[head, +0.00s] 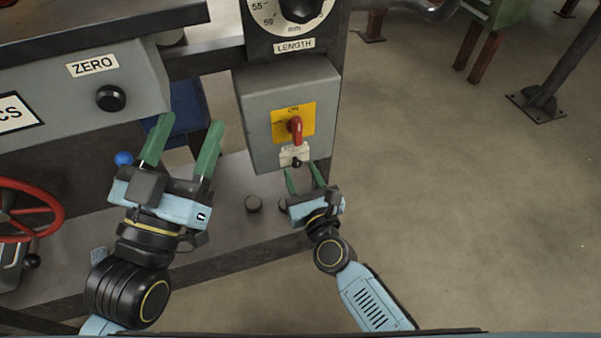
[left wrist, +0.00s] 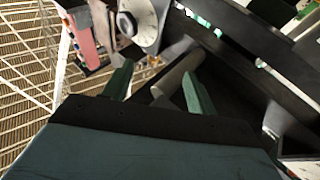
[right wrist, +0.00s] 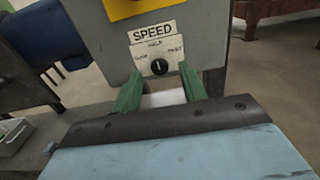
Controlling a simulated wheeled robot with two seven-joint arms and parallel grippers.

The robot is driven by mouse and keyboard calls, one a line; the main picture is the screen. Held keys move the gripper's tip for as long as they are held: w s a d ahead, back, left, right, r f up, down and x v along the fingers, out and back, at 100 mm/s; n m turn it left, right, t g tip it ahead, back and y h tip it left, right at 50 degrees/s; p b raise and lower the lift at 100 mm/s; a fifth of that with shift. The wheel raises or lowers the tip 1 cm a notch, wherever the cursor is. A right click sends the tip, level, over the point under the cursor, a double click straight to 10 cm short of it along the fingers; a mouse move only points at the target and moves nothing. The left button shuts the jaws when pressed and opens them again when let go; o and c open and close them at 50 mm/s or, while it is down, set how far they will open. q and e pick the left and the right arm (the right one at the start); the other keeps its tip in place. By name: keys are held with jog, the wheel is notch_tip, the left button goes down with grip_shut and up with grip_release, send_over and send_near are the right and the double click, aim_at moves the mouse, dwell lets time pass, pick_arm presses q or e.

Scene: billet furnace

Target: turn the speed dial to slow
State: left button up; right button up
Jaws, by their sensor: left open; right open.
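The speed dial (right wrist: 159,66) is a small black knob on a white label plate (right wrist: 156,36) marked SPEED, with words at its left, top and right. Its pale pointer mark looks roughly upward, toward the top word. In the head view the dial (head: 297,162) sits low on a grey box (head: 262,104), under the red switch. My right gripper (head: 302,172) is open just below the dial; in the right wrist view its green fingers flank the space under the knob, and contact cannot be told. My left gripper (head: 189,124) is open and empty, left of the grey box.
A red ON switch (head: 295,128) on a yellow plate (head: 306,112) is right above the dial. Higher up is the LENGTH dial (head: 292,18). A ZERO button (head: 111,98) and a red handwheel (head: 28,210) are at the left.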

pick_arm(q)
jog(key=shift+s+r+t, duration=0.2)
jog(key=shift+r+t, duration=0.1)
jog(key=shift+r, duration=0.15)
pick_arm(e)
jog(key=shift+w+a, duration=0.15)
jog(key=shift+w, duration=0.4)
grip_shut()
